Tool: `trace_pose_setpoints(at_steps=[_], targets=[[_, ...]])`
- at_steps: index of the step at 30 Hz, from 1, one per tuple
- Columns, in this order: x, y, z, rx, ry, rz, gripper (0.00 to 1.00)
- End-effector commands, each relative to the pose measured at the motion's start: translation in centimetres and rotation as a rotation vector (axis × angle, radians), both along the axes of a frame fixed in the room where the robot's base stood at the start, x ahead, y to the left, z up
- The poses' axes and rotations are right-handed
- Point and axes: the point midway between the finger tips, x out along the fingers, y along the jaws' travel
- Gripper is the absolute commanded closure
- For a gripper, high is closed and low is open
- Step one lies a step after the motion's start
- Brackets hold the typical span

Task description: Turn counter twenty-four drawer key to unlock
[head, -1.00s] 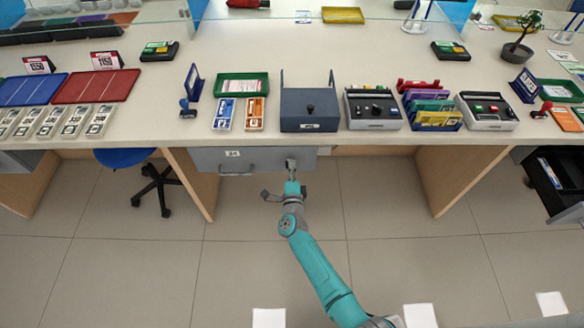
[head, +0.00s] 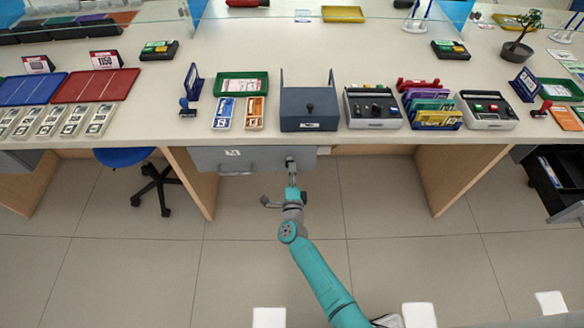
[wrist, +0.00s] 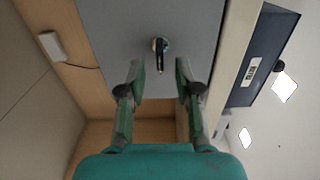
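The grey drawer (head: 255,158) hangs under the counter and looks closed, with a small label (head: 233,153) and a handle at its left. In the wrist view its grey front (wrist: 120,30) carries the key (wrist: 160,54), a small dark and metallic piece standing out from the lock. My gripper (wrist: 160,85) is open, with one finger on each side of the key's line. The fingertips stop short of the key, and nothing is between them. In the head view my gripper (head: 291,168) is at the right part of the drawer front and covers the key.
A blue-grey box (head: 309,108) with a knob stands on the counter above the drawer. A wooden side panel (head: 194,180) is left of the drawer and another panel (head: 443,178) is farther right.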

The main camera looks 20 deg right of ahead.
Motion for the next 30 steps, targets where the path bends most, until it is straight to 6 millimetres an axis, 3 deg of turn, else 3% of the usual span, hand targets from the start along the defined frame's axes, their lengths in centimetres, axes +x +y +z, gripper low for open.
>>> trace_pose_setpoints(at_steps=[6, 13, 19, 30], targets=[[-4.3, 1.5, -0.1, 0.001, 0.002, 0.003, 0.67], [-7.8, 2.6, -0.1, 0.000, 0.001, 0.002, 0.67], [-9.1, 3.0, -0.1, 0.000, 0.001, 0.001, 0.67], [-9.2, 3.0, 0.0, 0.000, 0.001, 0.000, 0.67]])
